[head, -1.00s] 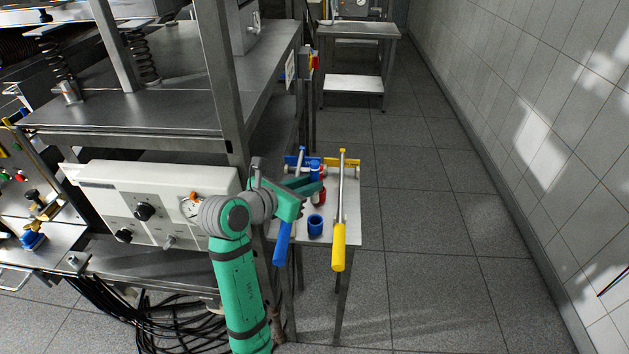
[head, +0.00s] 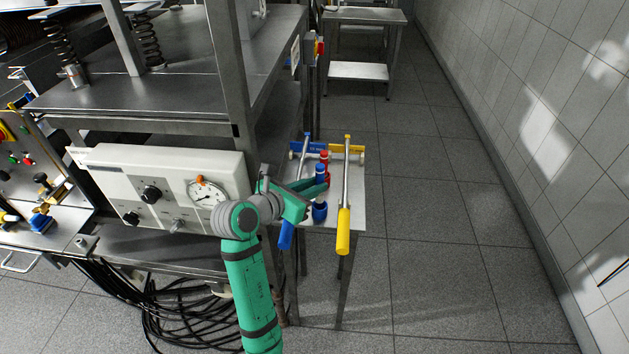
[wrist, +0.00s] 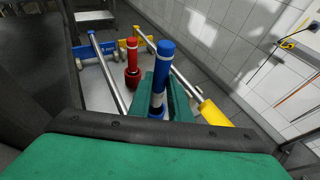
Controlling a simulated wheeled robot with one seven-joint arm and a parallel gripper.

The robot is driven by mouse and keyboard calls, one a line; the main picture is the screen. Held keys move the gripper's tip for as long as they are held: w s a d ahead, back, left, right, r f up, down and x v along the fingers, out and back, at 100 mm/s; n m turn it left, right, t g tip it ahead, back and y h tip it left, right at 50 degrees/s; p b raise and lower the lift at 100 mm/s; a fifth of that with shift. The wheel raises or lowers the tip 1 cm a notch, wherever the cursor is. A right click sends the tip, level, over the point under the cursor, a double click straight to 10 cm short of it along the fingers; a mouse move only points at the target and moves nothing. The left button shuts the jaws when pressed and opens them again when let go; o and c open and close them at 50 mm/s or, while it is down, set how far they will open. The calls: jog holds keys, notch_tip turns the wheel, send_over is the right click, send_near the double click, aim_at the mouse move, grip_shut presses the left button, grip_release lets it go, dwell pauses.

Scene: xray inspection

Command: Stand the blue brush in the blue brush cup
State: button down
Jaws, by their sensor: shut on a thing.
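My gripper (head: 314,186) is shut on the blue brush (head: 320,172), which is held nearly upright. In the wrist view the brush (wrist: 163,65) rises between the green fingers (wrist: 162,98), with white bands on its shaft. The blue brush cup (head: 320,212) stands on the small table, directly below the gripper. Blue shows under the brush in the wrist view (wrist: 155,114). The brush's lower end is at the cup's mouth, but I cannot tell how deep it sits in it.
A red brush (wrist: 132,52) stands in a red cup (wrist: 132,80) just behind. A blue-handled tool (head: 286,236) lies left of the cup and a yellow-handled one (head: 343,232) right. The steel bench (head: 130,100) is close on the left; floor at right is clear.

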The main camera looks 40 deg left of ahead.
jog(key=shift+d+f, duration=0.15)
jog(key=shift+f, duration=0.1)
dwell(0.4)
jog(key=shift+s+a, duration=0.15)
jog(key=shift+a, duration=0.15)
jog(key=shift+w+d, duration=0.25)
jog(key=shift+d, duration=0.05)
dwell(1.1)
jog(key=shift+a, duration=0.1)
jog(key=shift+s+f, duration=0.1)
jog(key=shift+f, duration=0.25)
